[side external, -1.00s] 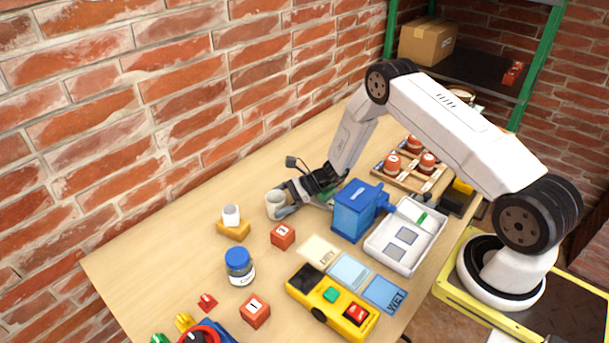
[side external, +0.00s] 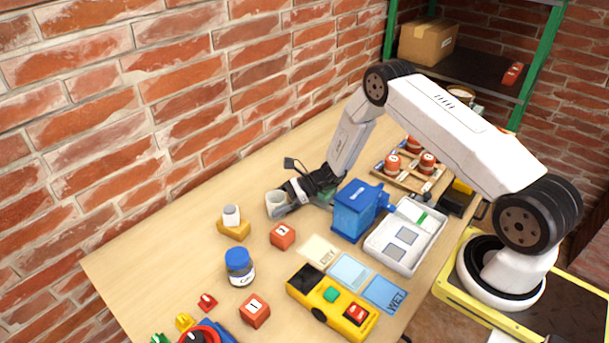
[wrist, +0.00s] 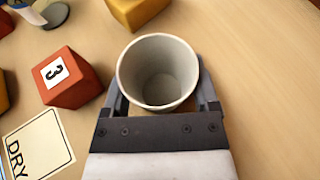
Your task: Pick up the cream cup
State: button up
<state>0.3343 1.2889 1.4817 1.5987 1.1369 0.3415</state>
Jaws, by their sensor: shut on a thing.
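The cream cup (side external: 275,204) stands upright near the brick wall, at the end of my arm. In the wrist view the empty cup (wrist: 158,72) sits between my gripper's two fingers, its open mouth towards the camera. My gripper (side external: 284,201) is shut on the cup, one finger on each side of it. In the wrist view my gripper (wrist: 162,100) partly hides the cup's lower side. I cannot tell whether the cup's base touches the table.
A red block marked 3 (side external: 282,236) lies just in front of the cup. A yellow block with a white cylinder (side external: 232,222) is to the left. A blue box (side external: 357,209) stands to the right, beside a white tray (side external: 431,248). Bare table lies along the wall.

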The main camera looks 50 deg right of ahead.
jog(key=shift+r, duration=0.2)
jog(key=shift+r, duration=0.8)
jog(key=s+r, duration=1.1)
jog(key=s, duration=0.3)
jog(key=shift+a, duration=0.15)
